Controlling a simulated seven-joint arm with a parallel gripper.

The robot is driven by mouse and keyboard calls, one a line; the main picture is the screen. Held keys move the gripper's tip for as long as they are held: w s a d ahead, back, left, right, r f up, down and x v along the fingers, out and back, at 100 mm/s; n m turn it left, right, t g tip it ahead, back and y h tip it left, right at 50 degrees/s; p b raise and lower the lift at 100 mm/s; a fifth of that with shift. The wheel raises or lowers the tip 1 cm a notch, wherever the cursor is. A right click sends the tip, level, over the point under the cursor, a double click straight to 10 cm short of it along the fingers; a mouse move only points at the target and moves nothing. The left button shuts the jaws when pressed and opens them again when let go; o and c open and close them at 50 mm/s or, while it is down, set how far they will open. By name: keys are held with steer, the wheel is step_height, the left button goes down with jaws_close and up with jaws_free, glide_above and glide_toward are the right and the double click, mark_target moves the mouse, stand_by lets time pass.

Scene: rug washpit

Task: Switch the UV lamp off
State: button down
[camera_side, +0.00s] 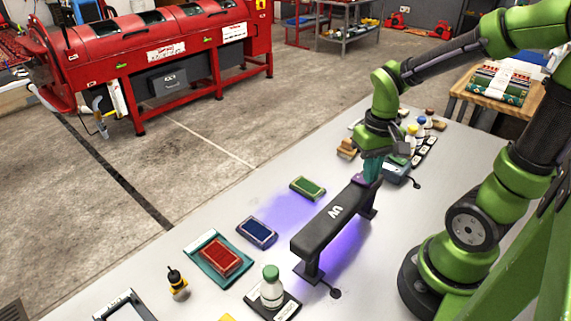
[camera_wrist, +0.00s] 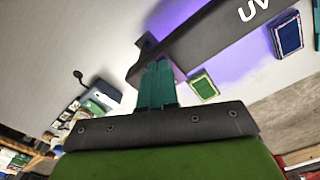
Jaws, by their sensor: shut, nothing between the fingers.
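The UV lamp (camera_side: 320,222) is a long black bar with white "UV" letters, standing on two legs. Violet light glows on the table beneath it, so it is lit. The lamp also shows in the wrist view (camera_wrist: 215,40), across the top. My gripper (camera_side: 371,178) has its teal fingers shut and empty, pointing down at the lamp's far end. In the wrist view the fingertips (camera_wrist: 158,66) overlap the lamp's end; I cannot tell whether they touch it. A switch is not clearly seen; the fingers cover part of that end.
A green rug sample (camera_side: 307,187) and a blue one (camera_side: 257,232) lie left of the lamp. A red sample (camera_side: 221,257) lies on a teal tray. A green-capped bottle (camera_side: 271,288) stands near the lamp's near leg. Bottles and boxes (camera_side: 420,130) crowd beyond my gripper.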

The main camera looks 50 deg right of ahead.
steer(key=shift+f, duration=0.15)
steer(key=shift+r, duration=3.5)
steer(key=shift+w, duration=0.2)
steer(key=a+r+n+t+y, duration=0.1)
steer(key=a+r+t, duration=0.1)
steer(key=a, duration=0.3)
steer(key=w+a+r+t+y, duration=0.1)
steer(key=a+r+t, duration=0.2)
steer(key=a+t, duration=0.1)
steer(key=shift+a+n+t, duration=0.35)
steer(key=shift+n+t, duration=0.05)
steer(key=shift+t, duration=0.2)
steer(key=shift+r, duration=0.1)
